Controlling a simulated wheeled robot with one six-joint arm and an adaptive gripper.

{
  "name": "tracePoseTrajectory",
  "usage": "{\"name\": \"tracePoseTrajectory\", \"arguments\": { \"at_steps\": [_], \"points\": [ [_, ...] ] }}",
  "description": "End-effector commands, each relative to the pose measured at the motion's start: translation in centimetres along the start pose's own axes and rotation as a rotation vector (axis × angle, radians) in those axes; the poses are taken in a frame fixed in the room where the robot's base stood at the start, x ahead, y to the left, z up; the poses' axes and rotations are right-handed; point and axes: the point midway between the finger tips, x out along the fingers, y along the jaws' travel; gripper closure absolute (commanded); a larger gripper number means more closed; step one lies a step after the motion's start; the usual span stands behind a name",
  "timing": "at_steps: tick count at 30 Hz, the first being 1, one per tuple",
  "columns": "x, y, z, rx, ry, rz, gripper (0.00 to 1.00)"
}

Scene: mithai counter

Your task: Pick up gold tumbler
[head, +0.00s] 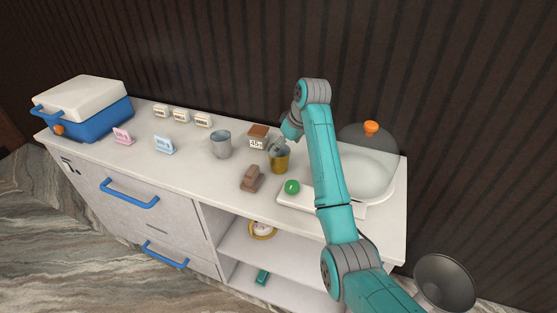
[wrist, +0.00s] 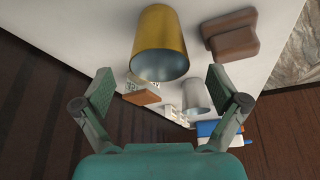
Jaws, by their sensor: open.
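The gold tumbler (head: 279,160) stands on the counter, right of the middle in the head view. In the wrist view the gold tumbler (wrist: 160,42) shows large at the top centre, its open silver-lined mouth towards the camera. My gripper (wrist: 162,88) is open and empty. Its two fingers are spread to either side below the tumbler in the wrist view, and the tumbler is beyond the fingertips. In the head view my gripper (head: 283,141) is just behind and above the tumbler, partly hidden by my arm.
A silver tumbler (head: 220,145) stands left of the gold one. A brown block (head: 252,179) is in front, and a brown-topped card (head: 258,137) behind. A white board with a green ball (head: 292,187) and a clear dome (head: 366,165) are right. A blue cooler (head: 90,112) is far left.

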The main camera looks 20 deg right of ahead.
Motion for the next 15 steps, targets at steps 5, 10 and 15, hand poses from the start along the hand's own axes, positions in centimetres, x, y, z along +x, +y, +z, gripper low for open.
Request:
{"name": "tracePoseTrajectory", "arguments": {
  "at_steps": [5, 10, 15],
  "points": [
    [1.9, 0.0, 0.1, 0.001, -0.002, -0.001, 0.03],
    [2.9, 0.0, 0.1, 0.001, -0.001, 0.000, 0.03],
    [5.4, 0.1, 0.2, 0.002, -0.003, -0.001, 0.03]
  ]
}}
